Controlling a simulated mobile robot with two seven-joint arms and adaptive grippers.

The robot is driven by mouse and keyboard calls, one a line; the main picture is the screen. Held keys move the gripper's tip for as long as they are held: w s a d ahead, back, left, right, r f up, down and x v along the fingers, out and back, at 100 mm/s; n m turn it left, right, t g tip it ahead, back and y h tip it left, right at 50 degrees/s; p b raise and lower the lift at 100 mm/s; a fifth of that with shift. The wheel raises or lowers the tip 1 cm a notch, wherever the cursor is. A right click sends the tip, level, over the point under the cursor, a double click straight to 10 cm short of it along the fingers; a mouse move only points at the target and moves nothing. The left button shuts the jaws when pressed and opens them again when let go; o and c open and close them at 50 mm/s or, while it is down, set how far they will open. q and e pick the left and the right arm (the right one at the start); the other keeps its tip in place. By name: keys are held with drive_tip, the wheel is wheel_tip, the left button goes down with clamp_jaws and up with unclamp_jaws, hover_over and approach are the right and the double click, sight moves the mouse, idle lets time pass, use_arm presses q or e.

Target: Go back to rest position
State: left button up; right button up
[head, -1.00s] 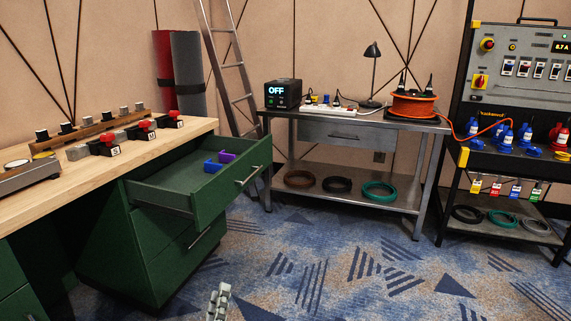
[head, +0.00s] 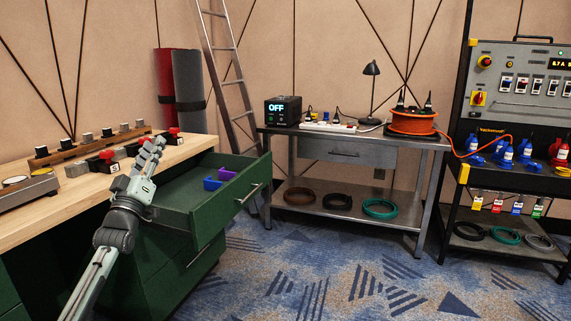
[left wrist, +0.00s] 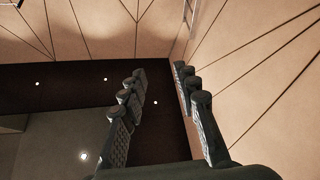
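My left gripper (head: 152,152) is raised in front of the green desk, with its fingers pointing up beside the open drawer. In the left wrist view its two fingers (left wrist: 166,100) stand apart with nothing between them, and only wall and ceiling show behind. My left arm comes in from the lower left and hides part of the drawer front and desk side. My right gripper is not in either view.
The open green drawer (head: 180,193) juts out and holds a blue and a purple piece (head: 222,178). The wooden desk top (head: 50,208) carries red-knobbed switches. A metal workbench (head: 345,212) and a power rack (head: 510,180) stand beyond. The carpet (head: 330,270) in front is clear.

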use_arm(q)
drive_tip(key=w+a+f+m+g+y, duration=0.15)
drive_tip(key=f+g, duration=0.25)
drive_tip(key=f, duration=0.4)
drive_tip(key=w+a+f+m+g+y, duration=0.1)
drive_tip(key=w+a+f+g, duration=0.1)
drive_tip(key=f+g, duration=0.35)
drive_tip(key=s+a+f+m+g+y, duration=0.1)
drive_tip(key=s+a+f+g+y, duration=0.15)
drive_tip(key=s+f, duration=0.4)
drive_tip(key=s+a+f+m+g+y, duration=0.1)
drive_tip(key=s+a+f+m+g, duration=0.2)
drive_tip(key=f, duration=0.7)
drive_tip(key=s+d+f+g+h, duration=0.1)
drive_tip(key=s+d+f+g, duration=0.1)
drive_tip(key=s+d+f, duration=0.55)
drive_tip(key=s+d+f+g+h, duration=0.1)
drive_tip(key=s+d+f+g, duration=0.1)
drive_tip(key=s+f, duration=0.95)
drive_tip(key=s+d+f+g, duration=0.1)
drive_tip(key=s+d+f, duration=0.1)
drive_tip(key=s, duration=0.9)
drive_tip(key=s+d+f+g+h, duration=0.1)
drive_tip(key=s+d+f, duration=0.2)
drive_tip(key=s, duration=0.8)
drive_tip(key=shift+d+f+h, duration=0.15)
drive_tip(key=shift+f+h, duration=0.15)
drive_tip(key=shift+f, duration=0.65)
